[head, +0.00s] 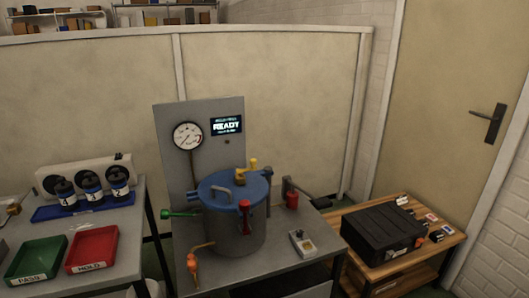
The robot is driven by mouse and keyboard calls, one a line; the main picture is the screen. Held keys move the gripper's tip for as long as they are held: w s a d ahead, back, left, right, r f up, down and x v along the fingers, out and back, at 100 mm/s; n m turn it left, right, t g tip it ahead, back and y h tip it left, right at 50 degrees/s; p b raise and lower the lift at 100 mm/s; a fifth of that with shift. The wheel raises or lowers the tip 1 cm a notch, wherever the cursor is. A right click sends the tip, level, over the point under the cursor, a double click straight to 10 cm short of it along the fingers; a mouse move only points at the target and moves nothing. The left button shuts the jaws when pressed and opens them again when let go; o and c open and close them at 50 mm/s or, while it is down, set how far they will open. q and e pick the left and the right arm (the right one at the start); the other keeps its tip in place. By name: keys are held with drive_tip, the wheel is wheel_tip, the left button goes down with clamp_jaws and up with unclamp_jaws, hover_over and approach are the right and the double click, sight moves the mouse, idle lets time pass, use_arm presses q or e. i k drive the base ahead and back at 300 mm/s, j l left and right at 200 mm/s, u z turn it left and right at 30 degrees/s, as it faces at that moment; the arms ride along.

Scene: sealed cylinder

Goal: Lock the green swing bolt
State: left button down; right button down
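The green swing bolt (178,212) sticks out sideways to the left from the rim of the grey cylinder (236,236), roughly level. A blue lid (226,191) with a grey handle sits on the cylinder. A red swing bolt (244,208) stands upright against the front of the rim. A yellow swing bolt (253,166) stands at the back right of the lid. Neither of my grippers shows in the head view.
A panel with a gauge (187,136) and a READY display (226,125) stands behind the cylinder. An orange valve (193,264) is at front left, a red pump (292,198) at right. A black case (383,235) sits on a wooden bench. Trays (92,250) lie at left.

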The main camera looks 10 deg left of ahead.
sight(164, 213)
drive_tip(key=k+u, duration=0.1)
drive_tip(key=u, duration=0.65)
drive_tip(key=k+u, duration=0.1)
drive_tip(key=u, duration=0.25)
